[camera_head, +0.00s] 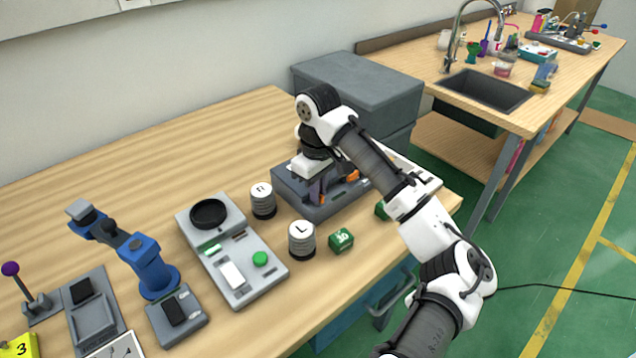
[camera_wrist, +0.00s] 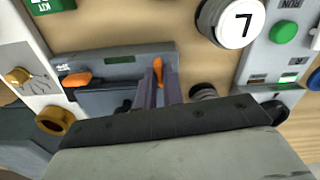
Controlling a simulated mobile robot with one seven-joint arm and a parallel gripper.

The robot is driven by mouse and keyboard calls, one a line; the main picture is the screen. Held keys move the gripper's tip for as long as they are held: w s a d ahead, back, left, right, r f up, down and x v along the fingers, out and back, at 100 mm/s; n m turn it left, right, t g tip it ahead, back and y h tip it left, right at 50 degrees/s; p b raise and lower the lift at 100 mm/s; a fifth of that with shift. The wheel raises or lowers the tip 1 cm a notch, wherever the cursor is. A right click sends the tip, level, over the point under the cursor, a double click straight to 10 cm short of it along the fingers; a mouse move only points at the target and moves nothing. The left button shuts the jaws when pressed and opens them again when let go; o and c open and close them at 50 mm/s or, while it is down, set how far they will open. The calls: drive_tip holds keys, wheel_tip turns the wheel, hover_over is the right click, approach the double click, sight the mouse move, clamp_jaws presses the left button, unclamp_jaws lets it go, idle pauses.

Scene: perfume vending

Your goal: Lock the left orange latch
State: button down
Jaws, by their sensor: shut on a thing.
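The grey latch box (camera_head: 286,192) sits on the wooden table. Its top plate also shows in the wrist view (camera_wrist: 115,63). The left orange latch (camera_wrist: 157,66) is between the fingertips of my gripper (camera_wrist: 160,80), which is shut on it. This latch points roughly up and down in the wrist view. The right orange latch (camera_head: 352,176) is free, near the other end of the box. In the wrist view the right latch (camera_wrist: 77,79) lies nearly sideways, slightly tilted.
A green cube (camera_head: 341,241) is in front. A grey panel with a green button (camera_head: 260,259) lies further left. A large grey case (camera_head: 358,87) stands behind.

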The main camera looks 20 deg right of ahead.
drive_tip(key=shift+r+m+p, duration=0.2)
drive_tip(key=shift+m+p, duration=0.5)
drive_tip(key=shift+f, duration=0.15)
drive_tip(key=c, duration=1.5)
unclamp_jaws()
wheel_tip(320, 180, up, 14)
drive_tip(key=shift+f+b, duration=0.1)
drive_tip(key=shift+b, duration=0.3)
